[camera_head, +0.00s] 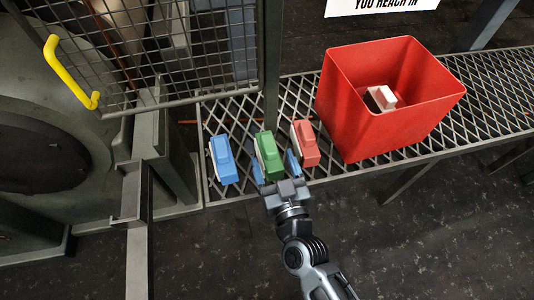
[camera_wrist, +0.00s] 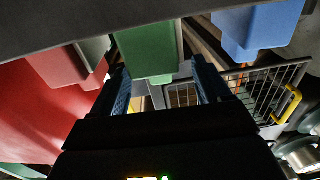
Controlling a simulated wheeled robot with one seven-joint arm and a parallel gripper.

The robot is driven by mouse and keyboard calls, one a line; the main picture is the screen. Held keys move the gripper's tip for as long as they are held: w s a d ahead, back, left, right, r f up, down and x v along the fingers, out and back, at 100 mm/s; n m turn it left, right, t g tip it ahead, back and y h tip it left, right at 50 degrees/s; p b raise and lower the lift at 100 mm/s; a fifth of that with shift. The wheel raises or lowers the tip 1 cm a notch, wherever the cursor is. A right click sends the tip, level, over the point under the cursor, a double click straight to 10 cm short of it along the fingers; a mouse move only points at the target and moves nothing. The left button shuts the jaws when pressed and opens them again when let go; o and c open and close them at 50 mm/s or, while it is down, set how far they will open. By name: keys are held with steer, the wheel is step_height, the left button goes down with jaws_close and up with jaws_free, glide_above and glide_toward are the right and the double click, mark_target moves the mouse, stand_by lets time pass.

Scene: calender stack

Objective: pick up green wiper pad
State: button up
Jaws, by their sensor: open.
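The green wiper pad (camera_head: 268,155) stands on the metal grating between a blue pad (camera_head: 222,160) on its left and a red pad (camera_head: 305,143) on its right. My gripper (camera_head: 276,168) is open at the near end of the green pad, with a blue finger on each side of its near part. In the wrist view the green pad (camera_wrist: 150,50) shows just beyond and between the two fingertips of my gripper (camera_wrist: 160,75). I cannot tell whether the fingers touch it.
A red bin (camera_head: 385,115) stands on the grating to the right, with a white and reddish pad (camera_head: 381,98) inside. A wire mesh guard (camera_head: 180,45) with a yellow handle (camera_head: 70,75) rises behind and left. A grey post (camera_head: 272,70) stands behind the pads.

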mark_target(272, 159)
steer(key=x, duration=0.3)
steer(key=shift+w+f, duration=0.1)
steer(key=shift+w, duration=0.1)
steer(key=c, duration=1.3)
steer(key=shift+f, duration=0.1)
